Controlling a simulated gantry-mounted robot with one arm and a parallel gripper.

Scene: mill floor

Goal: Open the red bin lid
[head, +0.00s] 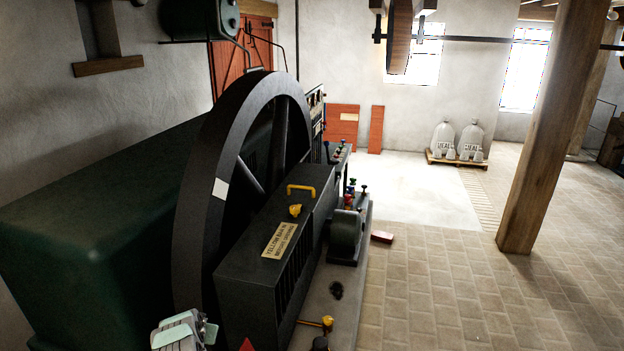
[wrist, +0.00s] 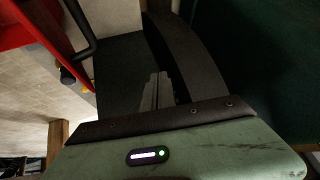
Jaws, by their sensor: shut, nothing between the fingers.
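A red surface (wrist: 22,28) crosses the upper left corner of the wrist view. A dark curved bar (wrist: 82,35), like a handle, shows beside it. I cannot tell whether this red surface is the bin lid or another part, nor whether a lid is open or shut. In the head view only a small red tip (head: 247,345) shows at the bottom edge. My gripper shows in the wrist view (wrist: 160,78), its grey fingers together and empty, apart from the red surface. My pale green wrist is at the lower left of the head view.
A big black flywheel (head: 190,230) and a dark machine housing (head: 262,262) with a yellow handle (head: 300,188) stand close to my arm. A wooden post (head: 540,140) is at the right. The tiled floor (head: 440,290) is mostly clear.

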